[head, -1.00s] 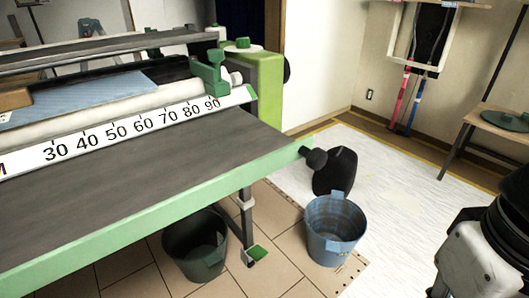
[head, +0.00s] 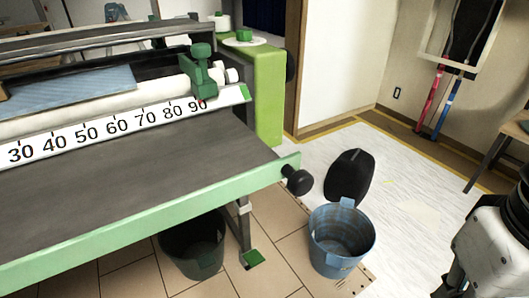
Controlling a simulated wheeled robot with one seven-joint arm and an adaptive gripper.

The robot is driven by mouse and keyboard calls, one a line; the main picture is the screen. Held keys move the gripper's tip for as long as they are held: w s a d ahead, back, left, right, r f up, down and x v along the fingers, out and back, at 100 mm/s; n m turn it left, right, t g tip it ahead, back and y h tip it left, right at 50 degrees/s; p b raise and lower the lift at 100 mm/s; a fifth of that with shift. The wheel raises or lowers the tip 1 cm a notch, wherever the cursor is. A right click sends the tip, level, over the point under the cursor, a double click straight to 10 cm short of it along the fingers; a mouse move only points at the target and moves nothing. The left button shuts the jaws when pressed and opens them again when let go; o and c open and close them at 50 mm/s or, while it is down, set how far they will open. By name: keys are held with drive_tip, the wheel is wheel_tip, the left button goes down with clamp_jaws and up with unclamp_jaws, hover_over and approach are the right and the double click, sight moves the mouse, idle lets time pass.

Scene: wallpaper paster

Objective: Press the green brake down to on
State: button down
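The pasting machine has a green-edged table (head: 150,213) with a number scale along its back. A dark green lever-like part (head: 203,72) stands upright at the right end of its white roller. A small flat green piece (head: 253,259) sits at the foot of the table's right leg, near the floor. I cannot tell for sure which of these two is the brake, or its on or off position. My arm shows at the right edge, well apart from both green parts. My gripper's fingertips are not visible.
A dark bucket (head: 192,250) stands under the table, left of the leg. A blue bucket (head: 342,243) stands right of it, with a black rounded object (head: 349,177) behind. A black knob (head: 297,180) sticks out from the table's right end. The white floor sheet (head: 405,205) has free room.

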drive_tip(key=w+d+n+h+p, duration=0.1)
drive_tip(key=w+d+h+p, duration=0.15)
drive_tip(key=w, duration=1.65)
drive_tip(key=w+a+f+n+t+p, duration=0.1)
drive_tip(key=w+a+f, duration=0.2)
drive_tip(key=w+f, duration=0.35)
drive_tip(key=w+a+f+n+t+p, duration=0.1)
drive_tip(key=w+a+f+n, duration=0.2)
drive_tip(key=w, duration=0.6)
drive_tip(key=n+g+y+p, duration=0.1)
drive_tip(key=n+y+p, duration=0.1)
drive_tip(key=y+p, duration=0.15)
hover_over(254, 256)
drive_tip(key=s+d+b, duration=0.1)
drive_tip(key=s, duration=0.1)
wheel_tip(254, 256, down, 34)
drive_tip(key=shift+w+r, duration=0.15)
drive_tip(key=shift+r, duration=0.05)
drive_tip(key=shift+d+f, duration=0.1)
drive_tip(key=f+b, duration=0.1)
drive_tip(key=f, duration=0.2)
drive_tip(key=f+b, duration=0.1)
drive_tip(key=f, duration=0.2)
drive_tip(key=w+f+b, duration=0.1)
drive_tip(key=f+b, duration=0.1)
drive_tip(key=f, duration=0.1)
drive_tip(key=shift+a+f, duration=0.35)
